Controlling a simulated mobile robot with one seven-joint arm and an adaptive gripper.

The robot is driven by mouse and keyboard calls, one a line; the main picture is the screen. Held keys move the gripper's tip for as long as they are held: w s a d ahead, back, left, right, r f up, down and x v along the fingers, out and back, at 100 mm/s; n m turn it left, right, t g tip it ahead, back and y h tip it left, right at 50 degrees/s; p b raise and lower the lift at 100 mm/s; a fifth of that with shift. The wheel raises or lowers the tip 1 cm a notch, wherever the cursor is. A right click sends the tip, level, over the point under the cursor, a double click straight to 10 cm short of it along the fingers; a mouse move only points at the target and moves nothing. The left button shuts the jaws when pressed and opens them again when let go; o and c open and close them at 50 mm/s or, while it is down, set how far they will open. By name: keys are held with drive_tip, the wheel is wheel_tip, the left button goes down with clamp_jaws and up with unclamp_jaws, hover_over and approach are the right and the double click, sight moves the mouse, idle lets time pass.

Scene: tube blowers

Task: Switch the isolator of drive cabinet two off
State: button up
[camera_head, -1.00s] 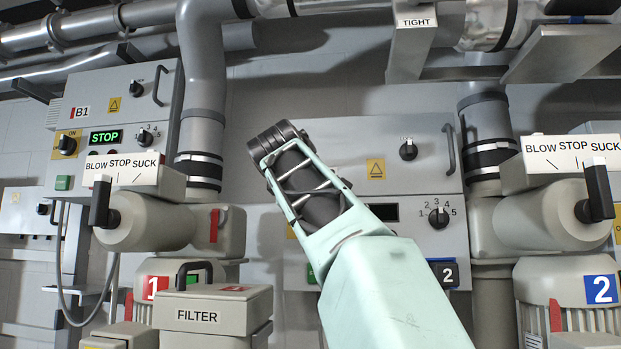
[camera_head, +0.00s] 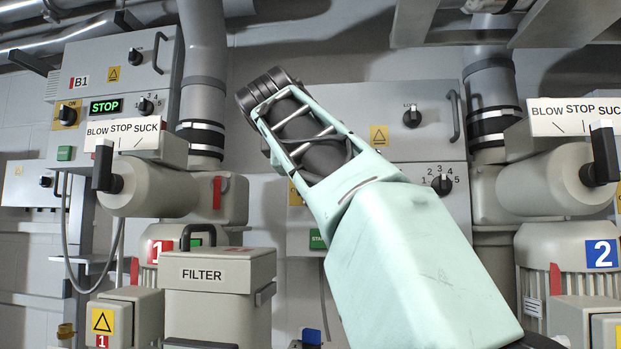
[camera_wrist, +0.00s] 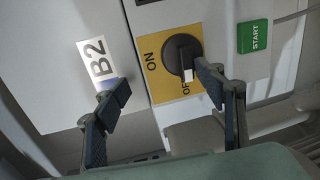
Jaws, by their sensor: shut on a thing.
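In the wrist view, the black isolator knob (camera_wrist: 180,54) sits on a yellow ON/OFF plate (camera_wrist: 156,78) beside the label B2 (camera_wrist: 98,62). Its white-tipped pointer is at the OFF mark, which it partly covers. My gripper (camera_wrist: 162,82) is at the knob, shut on it. The right finger lies against the pointer end; the left finger's contact is unclear, as it shows nearer the label. In the head view, drive cabinet two (camera_head: 365,128) stands behind my arm, which hides its isolator and my fingers.
A green START button (camera_wrist: 253,36) is right of the knob in the wrist view. In the head view, cabinet B1 (camera_head: 112,85) stands left, with a filter box (camera_head: 215,290) below. Blower units one (camera_head: 155,200) and two (camera_head: 550,185) stand on either side of my arm.

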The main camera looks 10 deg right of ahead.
drive_tip(key=f+b+v, duration=0.1)
drive_tip(key=b+v, duration=0.1)
drive_tip(key=v, duration=0.7)
drive_tip(key=shift+s+d+r, duration=0.2)
drive_tip(key=shift+s+r, duration=0.1)
drive_tip(key=shift+w, duration=0.1)
idle(0.8)
